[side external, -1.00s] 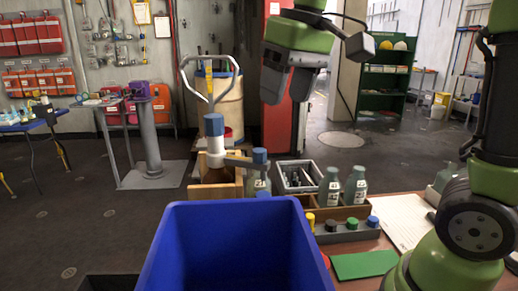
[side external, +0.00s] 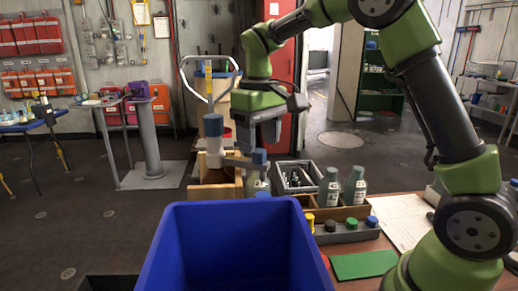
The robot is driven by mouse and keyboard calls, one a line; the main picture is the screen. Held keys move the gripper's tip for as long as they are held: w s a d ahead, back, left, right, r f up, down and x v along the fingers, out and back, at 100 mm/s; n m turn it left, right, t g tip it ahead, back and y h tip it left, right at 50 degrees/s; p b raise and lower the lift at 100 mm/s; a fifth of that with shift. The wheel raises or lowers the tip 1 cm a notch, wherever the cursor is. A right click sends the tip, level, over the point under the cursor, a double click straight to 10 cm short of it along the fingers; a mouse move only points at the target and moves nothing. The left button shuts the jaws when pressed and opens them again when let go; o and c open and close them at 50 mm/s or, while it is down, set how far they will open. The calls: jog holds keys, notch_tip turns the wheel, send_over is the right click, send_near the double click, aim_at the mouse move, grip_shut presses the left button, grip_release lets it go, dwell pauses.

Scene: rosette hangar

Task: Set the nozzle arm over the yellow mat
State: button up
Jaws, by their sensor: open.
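The post rises from a wooden frame (side external: 228,187) behind the blue bin. My gripper (side external: 262,143) is open, pointing down just above and behind the bar's blue end. I cannot tell whether it touches the bar; nothing shows between its fingers. I see no yellow mat; the blue bin hides part of the table.
The large blue bin (side external: 180,235) stands in the foreground. To its right are grey-green bottles (side external: 329,187), a rack of coloured caps (side external: 345,234) and a green mat (side external: 363,265). A grey crate (side external: 293,177) stands behind the bin. A wooden divided box (side external: 345,211) holds bottles.

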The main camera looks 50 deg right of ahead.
aim_at(246, 164)
jog(key=shift+f, duration=1.3)
grip_shut()
